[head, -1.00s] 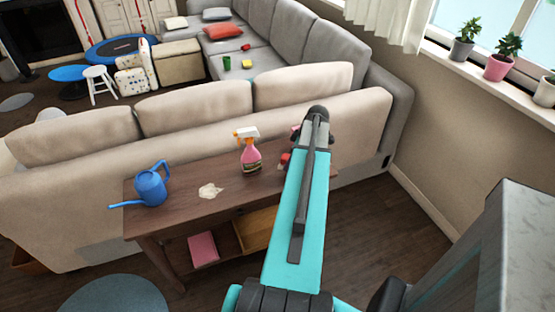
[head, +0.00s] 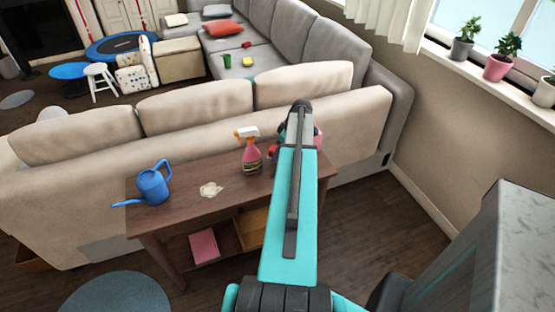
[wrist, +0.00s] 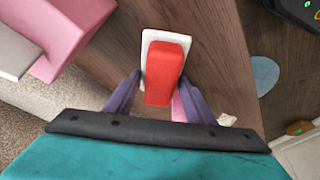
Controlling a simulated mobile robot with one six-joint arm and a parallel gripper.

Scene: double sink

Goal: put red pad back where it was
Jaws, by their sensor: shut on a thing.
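The red pad (wrist: 165,72) has a white backing and shows between the fingers of my gripper (wrist: 158,90) in the wrist view. My gripper is shut on it, over the brown wooden table (wrist: 105,62). In the head view, a small red part of the pad (head: 272,153) shows just left of my arm, near the right end of the table (head: 180,222). My arm hides most of the gripper there. Whether the pad touches the table top is not clear.
A pink spray bottle (head: 251,156) stands just left of the gripper. A whitish patch (head: 210,189) and a blue watering can (head: 153,184) are further left. A pink object (wrist: 75,28) sits beside the pad in the wrist view. The beige sofa back (head: 190,118) rises behind the table.

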